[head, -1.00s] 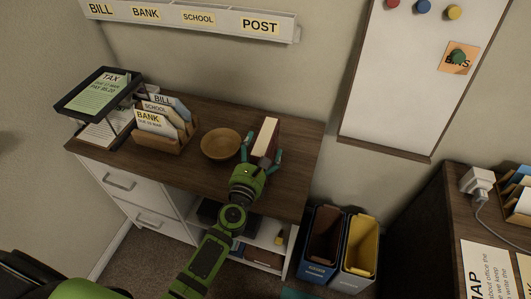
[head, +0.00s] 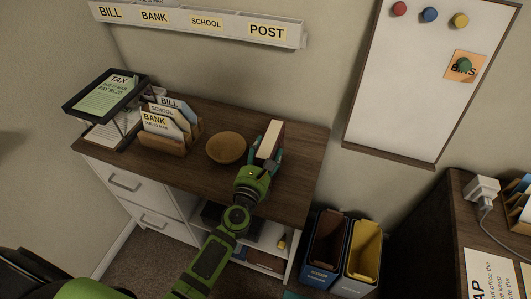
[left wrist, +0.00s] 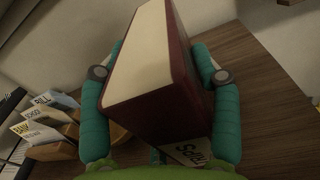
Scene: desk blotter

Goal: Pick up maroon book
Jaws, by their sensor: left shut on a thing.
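The maroon book (head: 270,139) stands upright on the wooden cabinet top, near its right end, with its pale page edges facing up. In the left wrist view the book (left wrist: 180,72) fills the middle, its maroon cover showing on the right. My left gripper (head: 263,157) is at the book, with one teal finger on each side of it. In the left wrist view the fingers of my left gripper (left wrist: 158,85) are closed against both sides of the book. Whether the book's base touches the cabinet top is hidden. My right gripper is out of view.
A round wooden bowl (head: 226,148) sits just left of the book. A card holder (head: 168,143) with labelled envelopes and a black paper tray (head: 78,103) stand further left. A label card (left wrist: 190,152) lies below the book. Two bins (head: 325,245) stand on the floor at right.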

